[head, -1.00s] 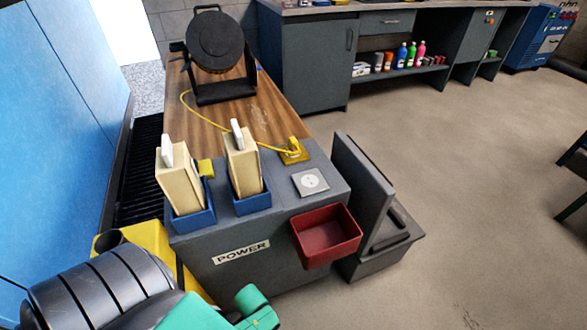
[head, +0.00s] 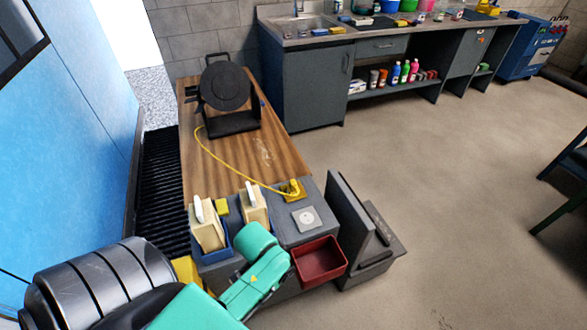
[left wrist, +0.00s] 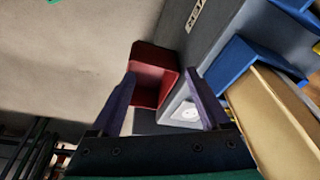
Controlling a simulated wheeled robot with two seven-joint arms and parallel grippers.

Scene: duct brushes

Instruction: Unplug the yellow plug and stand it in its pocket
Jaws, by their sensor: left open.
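The yellow plug (head: 292,188) sits on a yellow base on the grey power box top, with a yellow cord running back across the wooden bench. A small yellow block (head: 221,206) stands between two blue holders; I cannot tell if it is the pocket. My left arm reaches over the box front in the head view, its fingers hidden there. In the left wrist view my left gripper (left wrist: 160,74) is open and empty, its dark fingers apart. The red bin (left wrist: 152,75) and a white socket (left wrist: 186,112) show beyond them. The plug is not clear in that view.
Two cream blocks (head: 208,232) with white tops stand in blue holders on the box. The red bin (head: 318,261) hangs at its front, beside a grey upright panel (head: 349,212). A black reel (head: 224,88) stands farther back.

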